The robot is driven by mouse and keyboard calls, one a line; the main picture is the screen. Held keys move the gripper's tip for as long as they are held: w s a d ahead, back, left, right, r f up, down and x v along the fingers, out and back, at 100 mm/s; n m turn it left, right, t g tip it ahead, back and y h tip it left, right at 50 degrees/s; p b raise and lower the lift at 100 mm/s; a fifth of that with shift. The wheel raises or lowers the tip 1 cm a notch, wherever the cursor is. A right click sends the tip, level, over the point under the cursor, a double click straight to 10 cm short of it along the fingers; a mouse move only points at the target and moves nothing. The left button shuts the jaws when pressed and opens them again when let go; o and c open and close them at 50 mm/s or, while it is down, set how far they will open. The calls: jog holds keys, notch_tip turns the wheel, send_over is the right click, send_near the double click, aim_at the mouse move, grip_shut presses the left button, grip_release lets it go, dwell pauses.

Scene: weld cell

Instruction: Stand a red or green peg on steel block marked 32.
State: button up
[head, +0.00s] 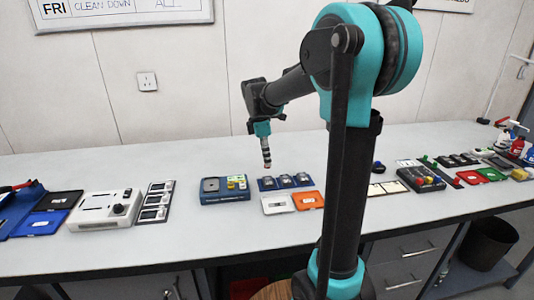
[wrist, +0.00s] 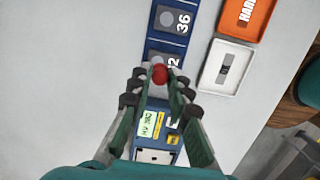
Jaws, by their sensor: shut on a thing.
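My gripper (wrist: 157,82) is shut on a red peg (wrist: 159,74), whose round red end shows between the fingertips in the wrist view. A blue holder (head: 286,182) with several grey steel blocks lies on the bench. In the wrist view the peg is over the end block, whose number is partly covered and only a 2 reads clearly. The neighbouring block (wrist: 166,19) is marked 36. In the head view my gripper (head: 266,162) points down above the left end of the holder. The peg's lower end is hidden, so I cannot tell whether it touches the block.
A blue device (head: 224,188) with labels stands left of the holder. A white tray (head: 278,204) and an orange tray (head: 308,200) lie in front of it. A white machine (head: 105,208) stands further left. The bench front is clear.

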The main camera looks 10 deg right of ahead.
jog(key=shift+f, duration=2.45)
jog(key=shift+f, duration=0.1)
jog(key=o, duration=0.9)
jog(key=shift+o, duration=0.2)
jog(key=shift+r, duration=3.5)
